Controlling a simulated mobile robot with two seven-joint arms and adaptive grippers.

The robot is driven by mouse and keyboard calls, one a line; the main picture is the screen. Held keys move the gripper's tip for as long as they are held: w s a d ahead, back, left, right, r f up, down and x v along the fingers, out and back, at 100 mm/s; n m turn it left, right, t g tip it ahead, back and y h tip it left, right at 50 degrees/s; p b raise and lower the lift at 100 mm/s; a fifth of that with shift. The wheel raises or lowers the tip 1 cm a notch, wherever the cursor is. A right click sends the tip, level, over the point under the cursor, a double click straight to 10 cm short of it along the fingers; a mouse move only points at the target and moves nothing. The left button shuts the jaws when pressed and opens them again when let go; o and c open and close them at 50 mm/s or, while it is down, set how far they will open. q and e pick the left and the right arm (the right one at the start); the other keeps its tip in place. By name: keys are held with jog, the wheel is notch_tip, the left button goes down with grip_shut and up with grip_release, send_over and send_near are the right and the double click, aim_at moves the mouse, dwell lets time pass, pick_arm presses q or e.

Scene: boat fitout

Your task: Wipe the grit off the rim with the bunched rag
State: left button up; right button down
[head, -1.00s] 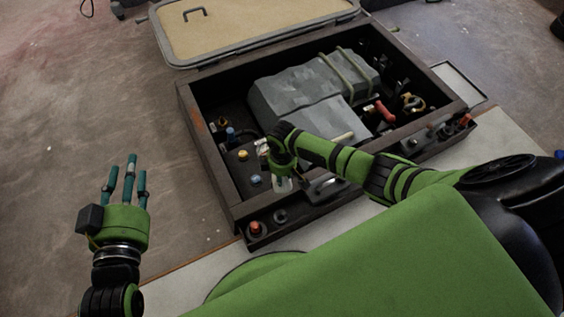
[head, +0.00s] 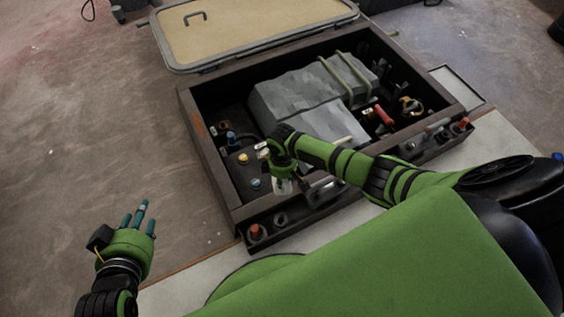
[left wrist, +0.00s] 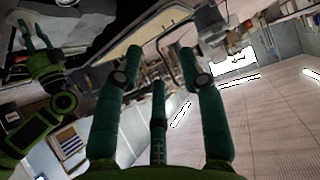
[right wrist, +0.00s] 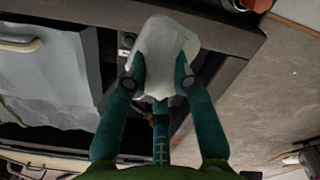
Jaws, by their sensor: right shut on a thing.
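The bunched rag (right wrist: 165,50) is pale and crumpled. My right gripper (right wrist: 160,78) is shut on it, with its fingers around the lower part of the rag in the right wrist view. In the head view my right gripper (head: 282,172) is over the front left of the dark rim (head: 232,200), and a bit of the rag (head: 284,186) shows below it. Whether the rag touches the rim is unclear. Grit on the rim cannot be made out. My left gripper (head: 140,218) is empty, off to the left, its fingers spread apart in the left wrist view (left wrist: 160,75).
A grey wrapped bundle (head: 300,100) with straps lies inside the opening. A tan hatch lid (head: 260,30) stands open behind it. Red-capped knobs (head: 256,231) and small fittings sit along the near ledge. The floor at left is clear.

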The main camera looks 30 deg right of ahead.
pick_arm(q)
jog(key=shift+s+a+f+g+y, duration=0.15)
jog(key=shift+s+a+f+g, duration=0.25)
jog(key=shift+s+f+g, duration=0.25)
jog(key=shift+s+a+f+g+y, duration=0.15)
jog(key=shift+s+a+f+g, duration=0.25)
jog(key=shift+s+f, duration=0.3)
jog(key=shift+p, duration=0.3)
